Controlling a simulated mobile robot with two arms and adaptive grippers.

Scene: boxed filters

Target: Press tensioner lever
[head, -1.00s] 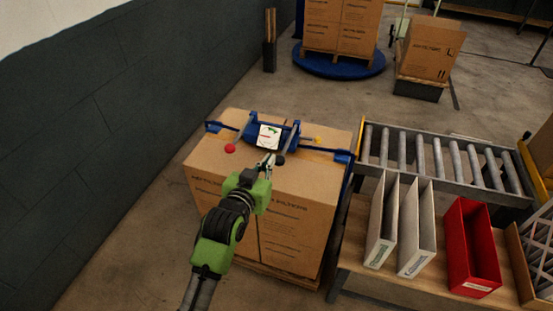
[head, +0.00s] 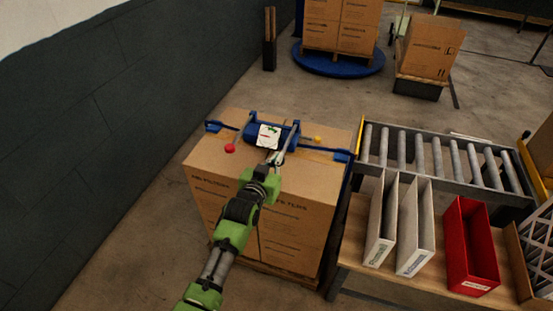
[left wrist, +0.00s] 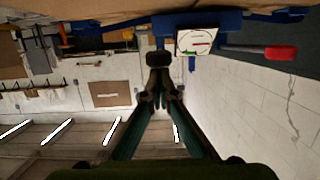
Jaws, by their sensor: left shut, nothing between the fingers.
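A blue strapping tensioner (head: 290,137) with a white label (head: 268,136) sits on top of a large cardboard box (head: 310,175). A lever with a red knob (head: 230,148) sticks out at its left, and a yellow knob (head: 317,139) is at its right. My left gripper (head: 275,159) is shut and empty at the tensioner's near side, just below the label. In the left wrist view, a black knob (left wrist: 158,59) is right at the gripper's fingertips (left wrist: 158,75); I cannot tell whether they touch. The label (left wrist: 197,42) and red grip (left wrist: 280,52) also show there. My right gripper is out of view.
A roller conveyor (head: 440,160) stands to the right of the box. A wooden table (head: 350,255) in front of it holds white binders (head: 415,230) and a red holder (head: 470,245). A dark wall runs along the left. Open floor lies behind the box.

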